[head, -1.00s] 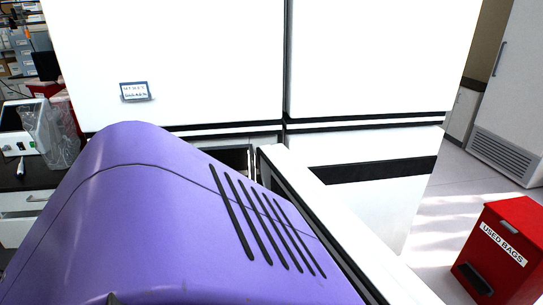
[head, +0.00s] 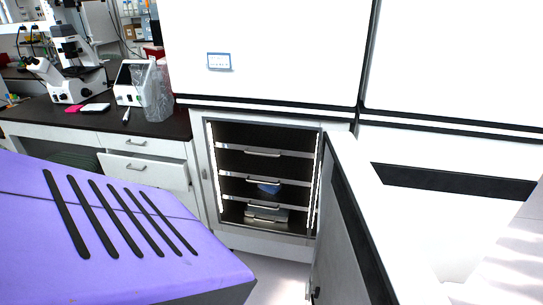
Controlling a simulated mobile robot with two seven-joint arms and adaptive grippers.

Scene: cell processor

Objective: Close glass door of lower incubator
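The lower incubator (head: 299,246) stands under a large white upper unit, with its front opening facing me. Inside are several shelves (head: 262,152) with metal handles, a small blue item (head: 268,188) and a grey item (head: 266,213) lower down. Its thick white outer door (head: 387,245) stands wide open on the right and reaches towards me. I cannot make out the glass door clearly, nor tell from this view how far open it is. Neither of my grippers is in view.
A dark-topped bench (head: 60,120) on the left carries a microscope (head: 75,60) and a white device (head: 132,82). A bench drawer (head: 145,170) sticks out. A white upper unit (head: 265,60) has a small label. Pale floor (head: 275,280) shows before the incubator.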

